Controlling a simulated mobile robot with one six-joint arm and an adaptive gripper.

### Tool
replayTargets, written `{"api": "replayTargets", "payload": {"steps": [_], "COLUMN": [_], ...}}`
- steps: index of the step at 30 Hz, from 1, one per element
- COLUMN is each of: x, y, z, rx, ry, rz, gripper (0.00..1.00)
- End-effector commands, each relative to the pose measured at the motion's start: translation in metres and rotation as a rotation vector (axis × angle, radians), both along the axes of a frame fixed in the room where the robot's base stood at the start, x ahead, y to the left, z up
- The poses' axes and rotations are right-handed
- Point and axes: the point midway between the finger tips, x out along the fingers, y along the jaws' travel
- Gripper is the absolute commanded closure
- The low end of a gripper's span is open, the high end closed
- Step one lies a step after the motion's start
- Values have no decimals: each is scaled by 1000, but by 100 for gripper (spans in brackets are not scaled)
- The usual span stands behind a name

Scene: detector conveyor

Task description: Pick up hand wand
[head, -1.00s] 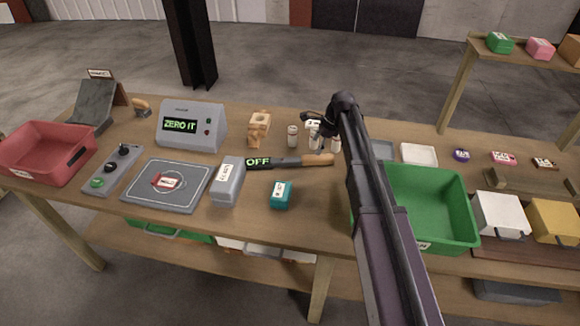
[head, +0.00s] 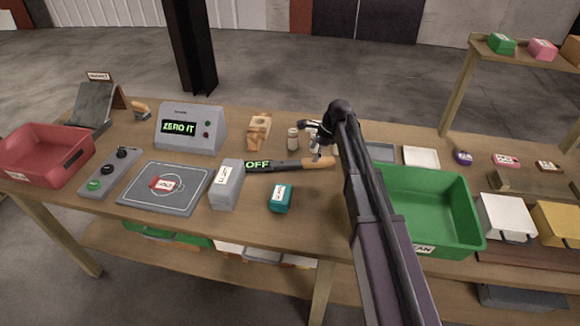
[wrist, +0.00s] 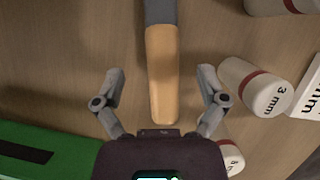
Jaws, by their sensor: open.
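The hand wand (head: 283,166) lies flat on the workbench. It has a dark body with a green "OFF" display at its left end and a tan wooden handle (head: 320,162) at its right end. In the wrist view the handle (wrist: 162,70) points down the picture between the two open fingers of my gripper (wrist: 161,82). There is a gap on both sides, and neither finger touches it. In the head view my gripper (head: 316,140) is above the handle, partly hidden by my arm.
A green bin (head: 430,205) is to the right of my arm. A grey block (head: 226,185) and a teal box (head: 280,197) lie in front of the wand. A control box (head: 190,128) stands behind it.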

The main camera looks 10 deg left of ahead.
Motion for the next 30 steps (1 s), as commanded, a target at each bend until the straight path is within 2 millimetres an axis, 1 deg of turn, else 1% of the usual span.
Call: {"api": "replayTargets", "payload": {"steps": [1, 6, 15, 20, 30], "x": [0, 1, 0, 0, -1], "y": [1, 5, 12, 14, 15], "z": [-7, -20, -40, -43, -42], "rx": [0, 0, 0, 0, 0], "ry": [0, 0, 0, 0, 0], "rz": [0, 0, 0, -1, 0], "gripper": [9, 9, 9, 9, 9]}}
